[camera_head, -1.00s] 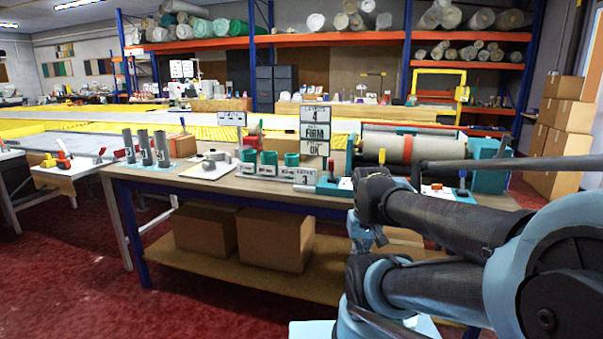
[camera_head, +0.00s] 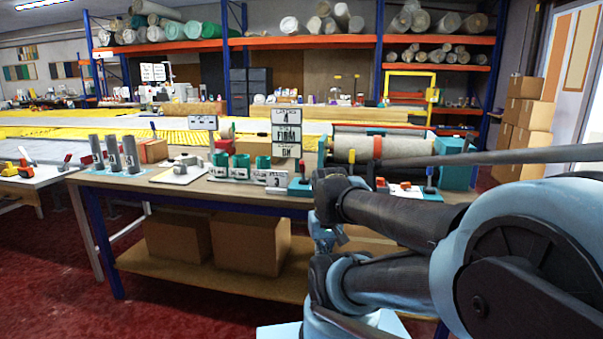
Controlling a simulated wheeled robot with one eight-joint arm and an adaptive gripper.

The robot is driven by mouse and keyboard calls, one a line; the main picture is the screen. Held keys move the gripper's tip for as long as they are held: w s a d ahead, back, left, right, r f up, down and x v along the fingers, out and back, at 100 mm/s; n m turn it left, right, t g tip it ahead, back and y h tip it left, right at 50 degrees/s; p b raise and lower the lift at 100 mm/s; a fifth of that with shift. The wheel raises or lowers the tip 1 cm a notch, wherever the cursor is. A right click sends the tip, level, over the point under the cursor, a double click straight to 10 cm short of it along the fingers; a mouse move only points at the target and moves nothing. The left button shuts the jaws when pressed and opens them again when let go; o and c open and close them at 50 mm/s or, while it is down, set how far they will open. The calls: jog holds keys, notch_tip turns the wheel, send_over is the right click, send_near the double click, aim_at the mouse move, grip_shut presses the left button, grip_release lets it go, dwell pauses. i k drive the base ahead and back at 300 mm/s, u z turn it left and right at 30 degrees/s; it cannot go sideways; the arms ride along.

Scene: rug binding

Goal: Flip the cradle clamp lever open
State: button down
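A teal roll cradle (camera_head: 455,178) stands at the right end of the workbench, with a beige roll (camera_head: 396,150) with an orange-red band lying across it. My folded arm fills the lower right and hides part of the cradle's front. My gripper cannot be made out.
The workbench (camera_head: 150,184) also bears grey tubes (camera_head: 113,152), green cups (camera_head: 241,166) and a sign stand (camera_head: 286,130). Cardboard boxes (camera_head: 250,244) sit on its lower shelf. Red floor (camera_head: 60,265) is open at the left. Stacked boxes (camera_head: 525,115) stand at the far right.

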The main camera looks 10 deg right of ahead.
aim_at(302, 164)
jog(key=u, duration=0.8)
jog(key=k, duration=1.5)
jog(key=z, duration=0.9)
jog(key=i, duration=1.05)
jog(key=u, duration=0.05)
